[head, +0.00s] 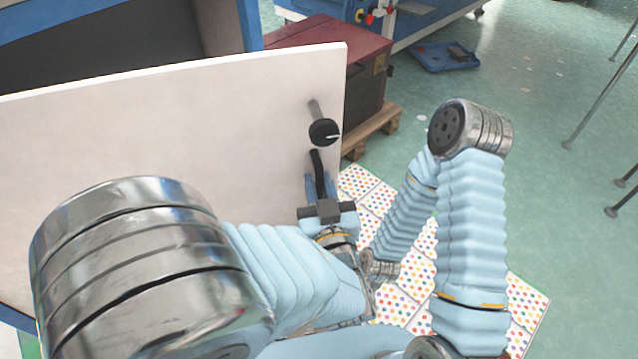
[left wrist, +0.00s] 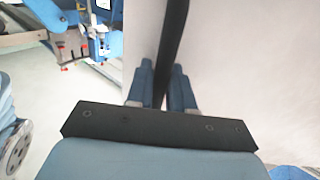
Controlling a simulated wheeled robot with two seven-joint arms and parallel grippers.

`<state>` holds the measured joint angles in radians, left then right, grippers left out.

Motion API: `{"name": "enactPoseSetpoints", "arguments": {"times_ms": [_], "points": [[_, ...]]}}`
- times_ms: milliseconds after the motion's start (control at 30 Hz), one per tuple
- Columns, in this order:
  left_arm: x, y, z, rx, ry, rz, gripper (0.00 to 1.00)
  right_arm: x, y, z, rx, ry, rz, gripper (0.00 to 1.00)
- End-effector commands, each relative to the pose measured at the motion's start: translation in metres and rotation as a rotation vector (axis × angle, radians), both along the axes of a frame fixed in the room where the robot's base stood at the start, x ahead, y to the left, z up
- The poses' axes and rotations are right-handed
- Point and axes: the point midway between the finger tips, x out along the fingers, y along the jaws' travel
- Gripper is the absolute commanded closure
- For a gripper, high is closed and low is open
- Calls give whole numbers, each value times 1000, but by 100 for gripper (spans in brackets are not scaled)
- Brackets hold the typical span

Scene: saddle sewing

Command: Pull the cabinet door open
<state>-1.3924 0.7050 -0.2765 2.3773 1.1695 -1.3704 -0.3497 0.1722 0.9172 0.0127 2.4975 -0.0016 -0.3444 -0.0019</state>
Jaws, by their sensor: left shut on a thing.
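The white cabinet door (head: 190,140) stands on the left in the head view, with its right edge near the middle. A dark handle (head: 317,172) stands upright on it near that edge, below a round black knob (head: 323,132). My left gripper (head: 319,188) is shut on the handle. In the left wrist view the dark handle (left wrist: 173,45) runs between the two blue fingers (left wrist: 161,85), in front of the pale door (left wrist: 230,75). My right arm is folded at the right, and its gripper cannot be made out.
Behind the door are a dark opening with a blue frame (head: 253,25) and a red box (head: 335,45) on a wooden pallet (head: 372,132). Dotted mats (head: 520,295) lie on the green floor. A blue tray (head: 430,60) and thin metal legs (head: 600,105) stand farther right.

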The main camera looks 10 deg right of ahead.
Motion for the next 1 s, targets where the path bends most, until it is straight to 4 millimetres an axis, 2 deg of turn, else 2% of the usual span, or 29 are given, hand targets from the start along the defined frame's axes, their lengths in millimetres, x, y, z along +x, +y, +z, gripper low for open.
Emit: {"name": "enactPoseSetpoints", "arguments": {"times_ms": [67,100,200,567,667,1000], "points": [[0,0,0,-1,0,1,100,0,0,0,0,0,0,57],[0,0,0,-1,0,1,77,0,0,0,0,0,0,57],[0,0,0,-1,0,1,62,0,0,0,0,0,0,57],[-5,0,0,0,0,0,61,0,0,1,0,0,0,57],[-18,-1,1,-1,0,-3,61,0,0,2,0,1,0,57],[-99,1,1,1,-1,-6,61,-1,0,9,0,3,1,57]]}}
